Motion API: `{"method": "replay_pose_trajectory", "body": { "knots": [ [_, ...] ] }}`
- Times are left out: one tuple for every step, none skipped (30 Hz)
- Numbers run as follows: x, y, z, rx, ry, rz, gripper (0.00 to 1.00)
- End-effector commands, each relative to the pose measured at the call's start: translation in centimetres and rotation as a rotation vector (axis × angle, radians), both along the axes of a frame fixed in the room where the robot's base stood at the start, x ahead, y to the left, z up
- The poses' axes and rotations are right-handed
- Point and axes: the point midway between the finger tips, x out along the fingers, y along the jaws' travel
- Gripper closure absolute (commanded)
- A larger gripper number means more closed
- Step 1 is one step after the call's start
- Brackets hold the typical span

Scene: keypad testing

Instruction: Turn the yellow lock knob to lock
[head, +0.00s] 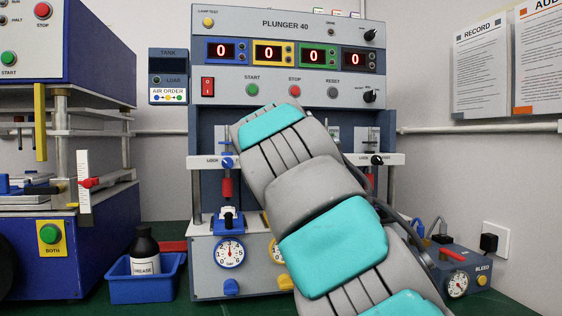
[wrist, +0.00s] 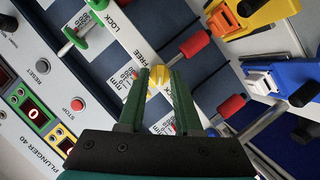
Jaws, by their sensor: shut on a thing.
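The yellow lock knob (wrist: 159,76) shows in the wrist view on the pale strip that bears LOCK and FREE lettering. My gripper (wrist: 158,84) has its two green fingertips on either side of the knob and is shut on it. The knob's pointing direction is hard to read between the fingers. In the head view my grey and teal arm hides both the yellow knob and my gripper. The PLUNGER 40 machine (head: 285,88) stands behind the arm.
In the head view a blue knob (head: 228,162) is left of my arm and a black knob (head: 377,160) right. A grease bottle (head: 144,250) stands lower left.

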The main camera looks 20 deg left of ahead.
Motion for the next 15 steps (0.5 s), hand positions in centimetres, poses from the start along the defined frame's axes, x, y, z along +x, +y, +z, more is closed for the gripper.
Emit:
{"method": "replay_pose_trajectory", "body": {
  "knots": [
    [-0.02, 0.06, -0.02, 0.0, 0.0, 0.001, 0.64],
    [-0.02, 0.06, -0.02, 0.0, 0.0, 0.001, 0.6],
    [-0.01, 0.05, -0.03, 0.0, 0.001, 0.001, 0.56],
    [-0.01, 0.04, -0.03, 0.0, 0.001, 0.001, 0.52],
    [-0.01, 0.04, -0.03, 0.0, 0.001, 0.001, 0.49],
    [-0.01, 0.03, -0.02, 0.0, 0.001, 0.001, 0.44],
    [-0.01, 0.03, -0.02, 0.0, 0.001, 0.001, 0.41],
    [0.0, 0.03, -0.02, 0.0, 0.001, 0.001, 0.38],
    [0.0, 0.03, -0.02, 0.0, 0.001, 0.001, 0.37],
    [0.0, 0.03, -0.02, 0.001, 0.001, 0.0, 0.37],
    [0.0, 0.01, -0.02, 0.001, 0.001, 0.0, 0.37],
    [0.0, 0.01, -0.02, 0.001, 0.001, 0.0, 0.37],
    [0.0, 0.01, -0.02, 0.001, 0.001, 0.0, 0.37],
    [0.0, 0.01, -0.02, 0.001, 0.001, 0.0, 0.37],
    [-0.01, 0.01, -0.01, 0.001, 0.0, 0.0, 0.37]
  ]
}}
